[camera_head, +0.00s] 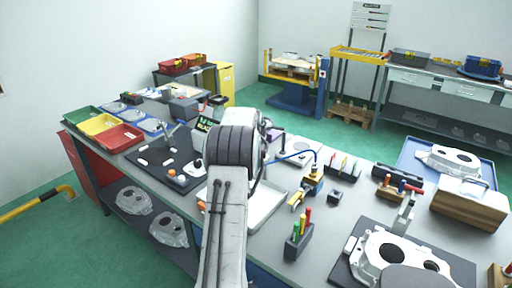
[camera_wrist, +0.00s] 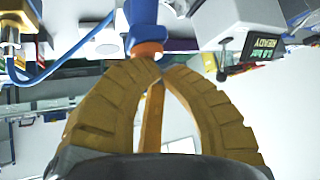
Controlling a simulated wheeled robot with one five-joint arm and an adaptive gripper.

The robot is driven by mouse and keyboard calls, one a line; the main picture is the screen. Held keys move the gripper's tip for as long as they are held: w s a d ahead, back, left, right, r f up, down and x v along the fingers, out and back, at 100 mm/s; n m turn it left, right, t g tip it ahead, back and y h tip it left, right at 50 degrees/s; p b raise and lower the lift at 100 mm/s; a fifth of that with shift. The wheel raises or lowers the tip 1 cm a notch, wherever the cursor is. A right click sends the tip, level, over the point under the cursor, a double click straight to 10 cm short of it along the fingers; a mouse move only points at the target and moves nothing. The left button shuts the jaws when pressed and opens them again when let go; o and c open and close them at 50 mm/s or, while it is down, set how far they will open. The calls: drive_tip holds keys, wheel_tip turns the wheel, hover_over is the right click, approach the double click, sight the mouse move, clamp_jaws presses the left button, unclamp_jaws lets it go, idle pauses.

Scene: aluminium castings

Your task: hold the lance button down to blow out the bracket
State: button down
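No separate button is clear. A grey box (camera_wrist: 235,22) with a dark sign reading READY in green (camera_wrist: 265,47) stands to its right. In the head view my arm hides the gripper and most of the sign (camera_head: 204,125). I cannot single out the bracket.
A blue hose (camera_head: 290,157) runs right to a yellow fitting (camera_head: 312,182) on the bench. A white tray (camera_head: 264,207) lies beside my arm. A holder with coloured handles (camera_head: 298,240) and a large casting (camera_head: 385,252) are nearer right. A dark mat (camera_head: 165,160) lies left.

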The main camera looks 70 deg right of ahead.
drive_tip(key=shift+r+p, duration=0.7)
drive_tip(key=shift+r, duration=0.3)
drive_tip(key=shift+r, duration=0.15)
drive_tip(key=shift+r+p, duration=1.85)
drive_tip(key=shift+r, duration=0.55)
